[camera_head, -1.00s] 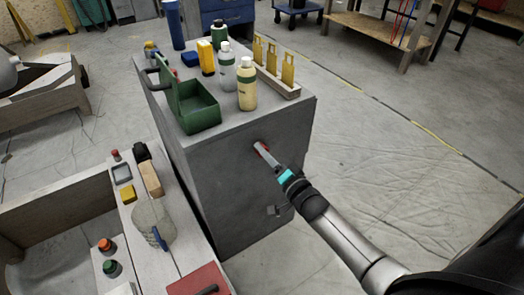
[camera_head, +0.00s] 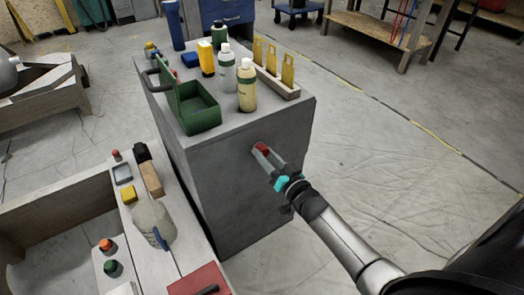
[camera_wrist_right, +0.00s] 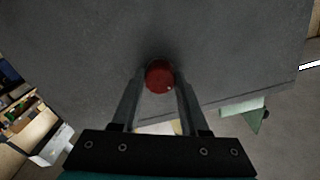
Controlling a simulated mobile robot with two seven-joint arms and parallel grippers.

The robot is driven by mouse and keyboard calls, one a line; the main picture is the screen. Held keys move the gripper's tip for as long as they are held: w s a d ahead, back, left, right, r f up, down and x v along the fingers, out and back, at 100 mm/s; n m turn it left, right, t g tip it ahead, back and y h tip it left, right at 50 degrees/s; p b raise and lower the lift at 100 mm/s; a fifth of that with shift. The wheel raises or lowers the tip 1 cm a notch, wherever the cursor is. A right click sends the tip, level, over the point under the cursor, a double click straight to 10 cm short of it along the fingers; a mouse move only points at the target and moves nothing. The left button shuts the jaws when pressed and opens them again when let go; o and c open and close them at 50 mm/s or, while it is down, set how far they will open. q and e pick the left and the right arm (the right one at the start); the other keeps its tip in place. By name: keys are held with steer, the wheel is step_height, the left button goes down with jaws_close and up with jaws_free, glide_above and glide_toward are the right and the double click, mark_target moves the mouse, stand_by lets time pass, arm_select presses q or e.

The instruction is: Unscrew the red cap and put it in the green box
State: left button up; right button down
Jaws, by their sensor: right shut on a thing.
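The red cap (camera_head: 262,149) sits at the front face of the grey cabinet (camera_head: 232,180). My right gripper (camera_head: 261,151) is shut on it, with one finger on each side. In the right wrist view the round red cap (camera_wrist_right: 160,76) lies between the fingertips of my right gripper (camera_wrist_right: 160,82), close to the grey face. I cannot tell whether the cap is still attached. The green box (camera_head: 201,117) stands open on top of the cabinet at its left front, its lid raised. My left gripper is not in view.
A pale yellow bottle (camera_head: 247,92) and a white bottle (camera_head: 227,74) stand right of the box. A rack (camera_head: 285,85) with yellow pieces lies along the right edge. A lower workbench (camera_head: 183,226) with several items stands at left.

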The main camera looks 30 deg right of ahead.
steer(key=n, duration=0.7)
steer(key=n+b, duration=0.1)
steer(key=n, duration=0.4)
steer(key=shift+c, duration=1.7)
jaws_free()
steer(key=shift+c, duration=0.3)
steer(key=shift+c, duration=0.5)
